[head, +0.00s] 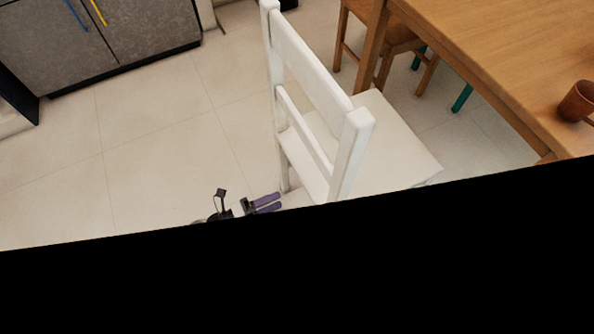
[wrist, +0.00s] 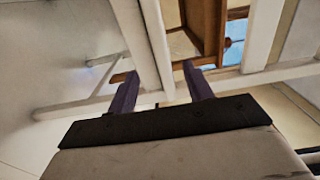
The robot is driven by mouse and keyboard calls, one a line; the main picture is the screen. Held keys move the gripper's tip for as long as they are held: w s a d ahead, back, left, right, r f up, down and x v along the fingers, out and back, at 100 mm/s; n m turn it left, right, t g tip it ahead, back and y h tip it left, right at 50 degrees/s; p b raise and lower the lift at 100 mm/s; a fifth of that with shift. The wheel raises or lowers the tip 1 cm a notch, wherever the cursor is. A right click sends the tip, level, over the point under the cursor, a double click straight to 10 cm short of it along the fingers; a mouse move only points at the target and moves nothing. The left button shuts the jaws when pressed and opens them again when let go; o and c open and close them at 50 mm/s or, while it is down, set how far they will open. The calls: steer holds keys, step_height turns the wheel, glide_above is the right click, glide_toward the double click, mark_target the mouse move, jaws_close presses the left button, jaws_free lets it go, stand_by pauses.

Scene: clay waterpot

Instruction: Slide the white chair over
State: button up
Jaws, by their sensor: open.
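The white chair (head: 312,75) stands upright on the tiled floor, with its slatted back towards me and its seat on the right. My gripper (head: 280,201) is low at the left of the chair, close to its back legs, with its purple fingers pointing right. In the wrist view my gripper (wrist: 159,72) is open, and white bars of the chair (wrist: 155,40) show between and just beyond the fingers. I cannot tell whether the fingers touch them. The chair's lower part is hidden in the head view by a black area.
A wooden table (head: 480,50) with a brown mug (head: 577,102) on it stands to the right of the chair. A wooden chair (head: 392,45) is behind, by the table. Grey cabinets (head: 100,35) stand at the back left. The floor (head: 150,130) left of the white chair is clear.

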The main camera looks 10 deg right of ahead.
steer(key=x, duration=1.1)
steer(key=shift+w+d, duration=0.1)
steer(key=shift+d, duration=0.25)
jaws_close()
steer(key=shift+f, duration=0.1)
stand_by(0.6)
